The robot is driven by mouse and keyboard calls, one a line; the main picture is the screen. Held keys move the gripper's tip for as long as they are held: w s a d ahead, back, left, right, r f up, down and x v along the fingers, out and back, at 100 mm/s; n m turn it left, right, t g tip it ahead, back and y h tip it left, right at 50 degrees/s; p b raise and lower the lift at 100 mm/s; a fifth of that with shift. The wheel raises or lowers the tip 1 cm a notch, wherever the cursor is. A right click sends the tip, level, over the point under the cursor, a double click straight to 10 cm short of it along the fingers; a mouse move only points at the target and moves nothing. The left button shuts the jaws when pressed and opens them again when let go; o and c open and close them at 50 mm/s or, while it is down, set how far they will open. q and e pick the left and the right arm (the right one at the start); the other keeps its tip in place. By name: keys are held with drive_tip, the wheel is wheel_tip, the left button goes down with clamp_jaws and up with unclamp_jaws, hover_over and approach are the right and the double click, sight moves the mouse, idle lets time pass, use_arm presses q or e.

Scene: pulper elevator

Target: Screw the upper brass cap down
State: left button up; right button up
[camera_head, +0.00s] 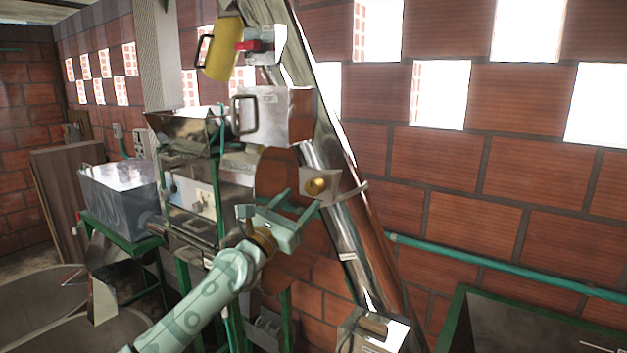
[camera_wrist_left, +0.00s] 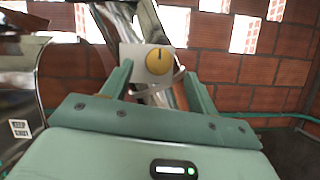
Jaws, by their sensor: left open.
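A round brass cap (camera_head: 317,185) with a dark slot sits on a pale square plate on the inclined metal elevator tube (camera_head: 352,235). In the left wrist view the cap (camera_wrist_left: 158,62) faces me, its slot near upright. My left gripper (camera_head: 303,198) is open, just in front of and below the cap. Its two green fingers (camera_wrist_left: 157,72) stand on either side of the plate in the wrist view. They look apart from the cap; the exact gap cannot be told. Only one brass cap shows clearly. My right gripper is not in view.
A metal box with a handle (camera_head: 277,115) and a yellow cylinder (camera_head: 224,50) are above. The pulper machine (camera_head: 195,190) stands behind and left of my arm. A green pipe (camera_head: 500,262) runs along the brick wall. A green-rimmed tank (camera_head: 455,310) is lower right.

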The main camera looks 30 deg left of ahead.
sight(311, 189)
use_arm(q)
drive_tip(key=x, duration=0.6)
drive_tip(key=shift+w+d, duration=0.1)
drive_tip(key=shift+w, duration=0.2)
drive_tip(key=shift+r, duration=0.1)
drive_tip(key=c, duration=1)
